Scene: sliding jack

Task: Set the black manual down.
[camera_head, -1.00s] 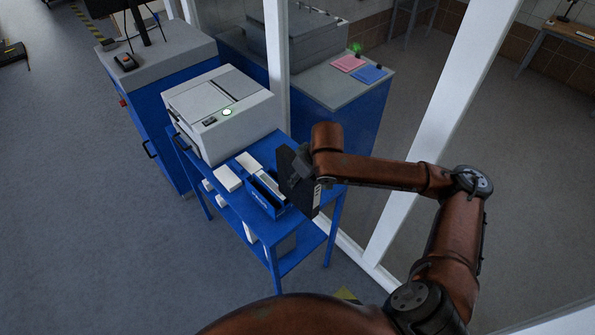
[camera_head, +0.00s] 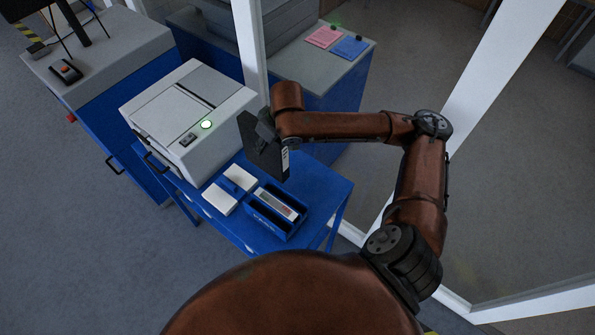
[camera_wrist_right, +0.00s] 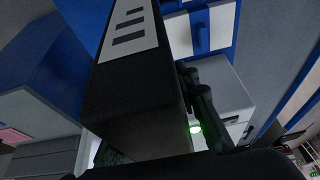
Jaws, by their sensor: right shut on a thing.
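The black manual (camera_head: 262,150) is held up on edge above the back right part of the blue table, between the printer and the blue box. Its spine carries a white label. My right gripper (camera_head: 266,127) is shut on its upper part, with the fingertips partly hidden. In the right wrist view the manual (camera_wrist_right: 130,112) fills the left and centre, with a dark finger (camera_wrist_right: 206,112) against its right side. From these views I cannot tell the gap beneath it. My left gripper is in neither view.
The blue table (camera_head: 325,190) bears a white printer (camera_head: 175,105) with a green light, white blocks (camera_head: 220,198), and a blue open box (camera_head: 268,222) with items inside. A white post (camera_head: 250,45) stands behind. The table's right end has bare room.

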